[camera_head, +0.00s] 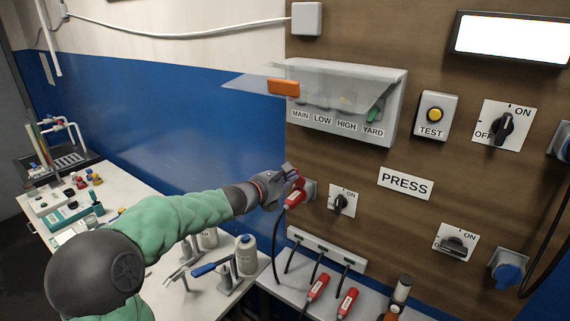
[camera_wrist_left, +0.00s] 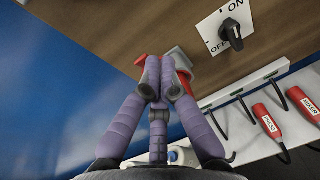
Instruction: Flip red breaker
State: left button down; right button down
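The breaker box (camera_head: 395,90) is on the brown wall board, labelled MAIN, LOW, HIGH and YARD. Its clear cover (camera_head: 245,85) is raised and sticks out to the left, with an orange tab (camera_head: 283,87) on it. A green breaker lever (camera_head: 374,114) shows above YARD; the other levers are blurred behind the cover, and I cannot make out a red one. My left gripper (camera_head: 285,178) is below the box, its fingers closed at a red plug (camera_head: 295,197) in a wall socket. In the left wrist view the fingertips (camera_wrist_left: 160,75) nearly meet, with red on both sides. My right gripper is not in view.
A bottle (camera_head: 246,255) stands on the bench.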

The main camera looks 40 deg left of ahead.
pick_arm(q)
jog(key=d+f+m+g, duration=0.2)
jog(key=d+f+g, duration=0.1)
jog(key=f, duration=0.8)
jog(key=shift+d+f+m+h, duration=0.15)
jog(key=shift+d+m+h, duration=0.15)
jog(key=shift+m+h, duration=0.1)
